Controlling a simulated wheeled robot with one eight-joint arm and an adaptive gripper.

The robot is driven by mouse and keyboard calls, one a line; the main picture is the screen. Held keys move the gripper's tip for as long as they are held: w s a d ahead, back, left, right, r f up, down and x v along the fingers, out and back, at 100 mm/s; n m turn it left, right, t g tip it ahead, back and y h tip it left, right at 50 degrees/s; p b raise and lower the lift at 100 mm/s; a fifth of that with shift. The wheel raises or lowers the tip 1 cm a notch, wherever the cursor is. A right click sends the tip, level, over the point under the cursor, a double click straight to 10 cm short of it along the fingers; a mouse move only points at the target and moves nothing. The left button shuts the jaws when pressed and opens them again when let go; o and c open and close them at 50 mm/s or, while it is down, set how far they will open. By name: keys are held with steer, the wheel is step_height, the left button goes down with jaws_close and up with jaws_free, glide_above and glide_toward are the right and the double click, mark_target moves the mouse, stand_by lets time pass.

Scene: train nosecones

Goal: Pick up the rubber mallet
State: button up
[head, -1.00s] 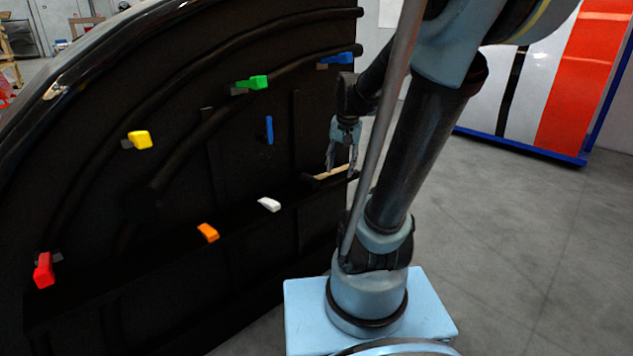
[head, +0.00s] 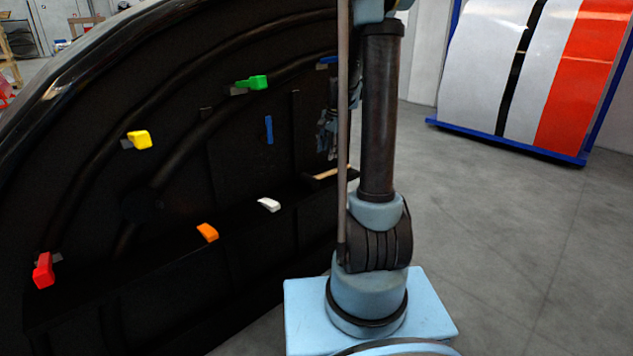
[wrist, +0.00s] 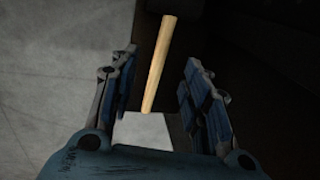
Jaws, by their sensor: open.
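The mallet's wooden handle (head: 328,173) lies on the dark ledge at its right end in the head view. Its head is not clear against the dark surface. In the wrist view the handle (wrist: 158,65) runs lengthwise between my open fingers, apart from both, with its near end by a pale grey block (wrist: 143,130); I cannot tell what this block is. My gripper (head: 326,150) is open and above the handle in the head view, partly hidden behind my arm. Its fingers also show in the wrist view (wrist: 160,95).
The black nosecone shell (head: 180,110) carries coloured clamp-like pieces, including yellow (head: 140,140), green (head: 255,82), red (head: 43,271), orange (head: 207,232) and white (head: 269,204). A striped panel (head: 530,70) stands at the back right. Grey floor (head: 510,240) is open on the right.

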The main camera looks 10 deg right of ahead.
mark_target(323, 174)
steer(key=shift+w+a+f, duration=0.25)
steer(key=shift+w+f, duration=0.15)
steer(key=shift+f, duration=1.6)
steer(key=shift+w+a+f, duration=0.25)
steer(key=shift+w+f, duration=0.15)
steer(key=shift+f, duration=1.6)
steer(key=shift+w+a+f, duration=0.25)
steer(key=shift+w+f, duration=0.15)
steer(key=shift+f, duration=1.6)
steer(key=shift+c, duration=0.3)
jaws_close()
